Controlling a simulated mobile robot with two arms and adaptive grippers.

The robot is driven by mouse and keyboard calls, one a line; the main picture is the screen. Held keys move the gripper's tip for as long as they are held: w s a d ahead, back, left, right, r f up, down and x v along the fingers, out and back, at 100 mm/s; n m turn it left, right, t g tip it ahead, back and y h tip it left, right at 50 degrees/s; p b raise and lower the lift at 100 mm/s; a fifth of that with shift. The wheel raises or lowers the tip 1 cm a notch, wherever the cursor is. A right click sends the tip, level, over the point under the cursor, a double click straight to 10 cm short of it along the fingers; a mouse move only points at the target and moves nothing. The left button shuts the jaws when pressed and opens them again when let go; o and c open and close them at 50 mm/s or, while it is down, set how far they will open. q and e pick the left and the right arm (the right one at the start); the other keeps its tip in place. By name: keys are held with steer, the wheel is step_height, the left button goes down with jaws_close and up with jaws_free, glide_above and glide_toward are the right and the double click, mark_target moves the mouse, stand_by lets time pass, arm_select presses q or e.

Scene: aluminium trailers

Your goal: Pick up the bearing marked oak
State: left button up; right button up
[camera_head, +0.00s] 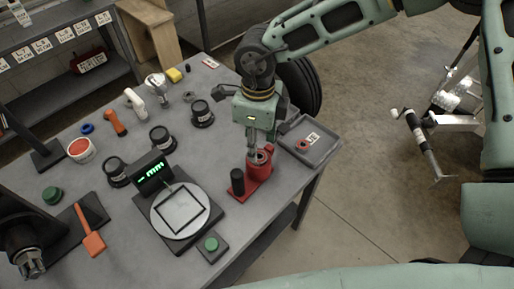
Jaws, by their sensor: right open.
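My right gripper (252,150) points down over a red fixture (243,188) on the grey workbench, with its fingertips at the red cup (263,168). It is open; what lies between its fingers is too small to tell. A small reddish ring (303,146) lies in a grey tray (322,153) to the right, beside a white label. No mark reading oak is legible, so I cannot tell which part is that bearing.
A gauge with a green display (153,174) and a round plate (180,210) stand left of the fixture. Several black round pieces (202,113), an orange-handled tool (92,240) and a white-and-red tub (80,150) crowd the bench. A shelf (60,35) stands behind; open floor lies right.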

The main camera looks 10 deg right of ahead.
mark_target(259, 160)
steer(key=shift+w+d+f, duration=0.15)
steer(key=shift+w+d, duration=0.25)
steer(key=shift+d, duration=0.05)
steer(key=shift+f+h, duration=0.3)
steer(key=shift+f, duration=0.05)
step_height(259, 160, down, 5)
steer(key=p, duration=0.3)
steer(key=shift+a+f, duration=0.1)
steer(key=shift+f, duration=0.4)
arm_select(q)
step_height(259, 160, up, 3)
steer(key=shift+s+r, duration=0.1)
arm_select(e)
steer(key=shift+s+f, duration=0.15)
steer(key=shift+s, duration=0.1)
